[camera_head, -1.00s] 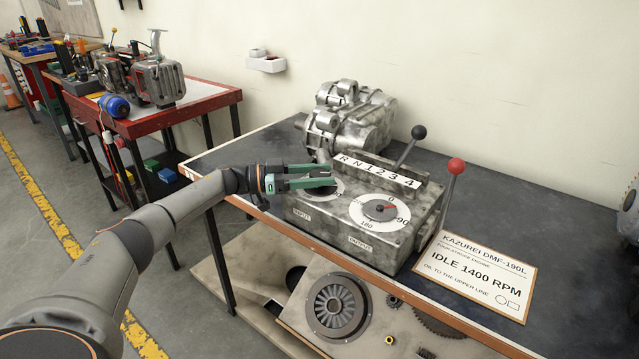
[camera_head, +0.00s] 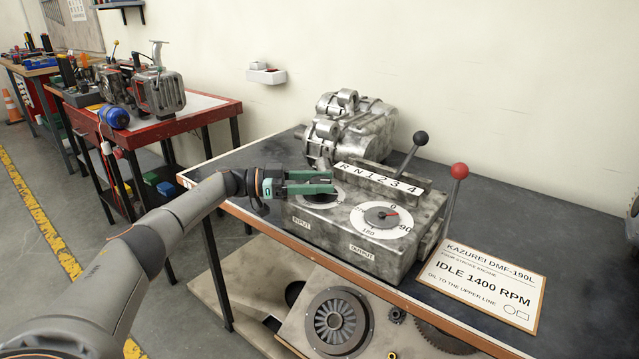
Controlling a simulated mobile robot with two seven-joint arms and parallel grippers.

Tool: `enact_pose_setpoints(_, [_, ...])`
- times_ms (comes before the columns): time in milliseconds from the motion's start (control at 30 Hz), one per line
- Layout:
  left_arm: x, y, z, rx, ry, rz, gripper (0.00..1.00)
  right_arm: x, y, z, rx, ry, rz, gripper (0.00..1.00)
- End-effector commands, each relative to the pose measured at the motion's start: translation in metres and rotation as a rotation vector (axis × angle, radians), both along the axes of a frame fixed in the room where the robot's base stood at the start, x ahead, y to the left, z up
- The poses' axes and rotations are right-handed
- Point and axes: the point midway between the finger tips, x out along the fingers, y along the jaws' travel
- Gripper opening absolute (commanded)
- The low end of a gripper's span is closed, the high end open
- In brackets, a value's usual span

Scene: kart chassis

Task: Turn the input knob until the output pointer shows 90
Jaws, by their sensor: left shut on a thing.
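The grey gearbox housing (camera_head: 400,262) stands on the dark bench top. Its output dial (camera_head: 368,222) is a white disc marked 0, 90, 180 and 270. The red output pointer (camera_head: 391,214) points between 0 and 90. The input dial (camera_head: 317,205) is partly covered by my left gripper (camera_head: 322,183). That gripper comes in from the left, with green fingers shut on the input knob, which is mostly hidden between and below them. My right gripper is not in view.
A lever with a black ball (camera_head: 420,138) and one with a red ball (camera_head: 459,171) rise from the housing. A selector plate (camera_head: 378,180) runs behind the dials. A sign (camera_head: 485,284) lies at right, and a metal engine part (camera_head: 350,128) stands behind.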

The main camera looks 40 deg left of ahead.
Motion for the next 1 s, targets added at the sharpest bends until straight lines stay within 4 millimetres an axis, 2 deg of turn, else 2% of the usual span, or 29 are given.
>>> enact_pose_setpoints(200, [0.001, -0.002, 0.002, -0.005, -0.004, -0.002, 0.04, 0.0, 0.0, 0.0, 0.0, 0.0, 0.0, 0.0])
enact_pose_setpoints(233, [0.001, -0.002, 0.002, -0.005, -0.004, -0.002, 0.62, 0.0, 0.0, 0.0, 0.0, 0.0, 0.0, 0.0])
enact_pose_setpoints(467, [0.0, -0.001, 0.001, -0.002, -0.002, -0.001, 0.88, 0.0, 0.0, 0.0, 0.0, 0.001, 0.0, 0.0])
enact_pose_setpoints(767, [-0.001, 0.001, 0.001, -0.001, -0.001, 0.0, 0.89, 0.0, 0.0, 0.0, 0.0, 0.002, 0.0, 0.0])
enact_pose_setpoints(867, [-0.006, 0.009, 0.0, -0.001, -0.001, 0.001, 0.89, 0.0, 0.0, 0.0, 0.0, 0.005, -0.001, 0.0])
enact_pose_setpoints(1000, [-0.022, 0.031, 0.0, 0.0, 0.0, 0.005, 0.89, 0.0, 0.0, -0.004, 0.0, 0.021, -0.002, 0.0])
